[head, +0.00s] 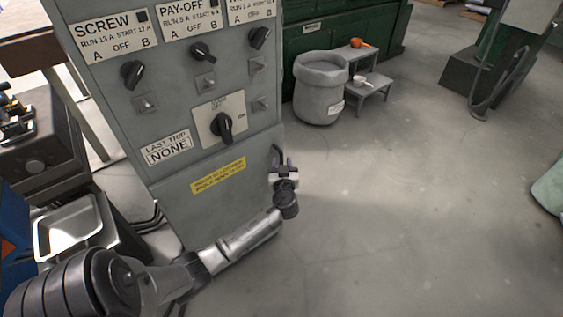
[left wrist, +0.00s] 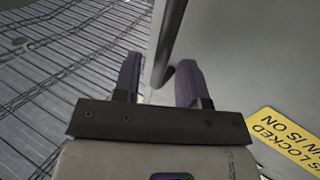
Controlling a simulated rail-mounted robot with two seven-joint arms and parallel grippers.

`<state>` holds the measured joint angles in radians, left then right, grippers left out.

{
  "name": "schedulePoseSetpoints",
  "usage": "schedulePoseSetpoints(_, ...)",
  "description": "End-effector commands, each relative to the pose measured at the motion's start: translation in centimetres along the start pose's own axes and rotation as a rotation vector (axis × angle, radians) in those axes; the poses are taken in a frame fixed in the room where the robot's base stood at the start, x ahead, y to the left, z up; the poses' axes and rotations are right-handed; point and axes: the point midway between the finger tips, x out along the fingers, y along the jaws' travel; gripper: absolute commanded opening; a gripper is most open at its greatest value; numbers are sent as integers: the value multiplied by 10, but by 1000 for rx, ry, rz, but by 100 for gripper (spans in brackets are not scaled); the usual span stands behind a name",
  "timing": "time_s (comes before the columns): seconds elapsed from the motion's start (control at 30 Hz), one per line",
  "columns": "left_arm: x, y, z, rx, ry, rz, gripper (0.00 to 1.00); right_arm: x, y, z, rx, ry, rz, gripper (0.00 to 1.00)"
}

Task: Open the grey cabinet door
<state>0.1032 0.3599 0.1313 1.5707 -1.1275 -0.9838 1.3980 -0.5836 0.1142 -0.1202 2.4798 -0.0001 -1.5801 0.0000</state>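The grey cabinet (head: 185,150) stands at the left of the head view, with knobs and labels on its front. Its door carries a dark bar handle (head: 277,151) near the right edge. My left gripper (head: 284,162) is at the lower part of this handle. In the left wrist view, my left gripper (left wrist: 158,76) has its two purple fingers apart. The handle (left wrist: 171,38) comes down from the top to between the fingertips, with a gap to at least the left finger. The door looks shut. My right gripper is not in view.
A main switch knob (head: 222,127) and a yellow label (head: 218,175) are on the cabinet front. A grey bin (head: 320,95) and a small step stool (head: 372,86) stand behind to the right. The floor (head: 410,210) right of the cabinet is clear.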

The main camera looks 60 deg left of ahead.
Motion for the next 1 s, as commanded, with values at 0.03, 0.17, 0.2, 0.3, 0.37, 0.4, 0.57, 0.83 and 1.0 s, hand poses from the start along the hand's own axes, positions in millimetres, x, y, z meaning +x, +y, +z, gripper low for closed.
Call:
schedulePoseSetpoints(0.03, 6, 0, 1, 0, 1, 0, 39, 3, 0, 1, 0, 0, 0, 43)
schedulePoseSetpoints(0.17, 15, 0, 1, 1, 0, 0, 39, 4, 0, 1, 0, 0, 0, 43)
schedulePoseSetpoints(0.2, 17, 0, 0, 0, 0, 0, 39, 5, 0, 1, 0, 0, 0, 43)
schedulePoseSetpoints(0.3, 20, 0, 0, 0, 0, 0, 39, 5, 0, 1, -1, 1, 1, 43)
schedulePoseSetpoints(0.37, 21, 0, 0, 0, 0, 0, 39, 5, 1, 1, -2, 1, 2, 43)
schedulePoseSetpoints(0.4, 21, 0, 0, 0, -1, 0, 39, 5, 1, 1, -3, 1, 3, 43)
schedulePoseSetpoints(0.57, 21, 0, 0, 0, -1, 0, 39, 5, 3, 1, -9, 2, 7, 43)
schedulePoseSetpoints(0.83, 21, 0, 0, 0, -1, 0, 18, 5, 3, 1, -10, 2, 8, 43)
schedulePoseSetpoints(1.0, 21, 0, 0, 0, -1, 0, 1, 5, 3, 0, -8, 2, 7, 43)
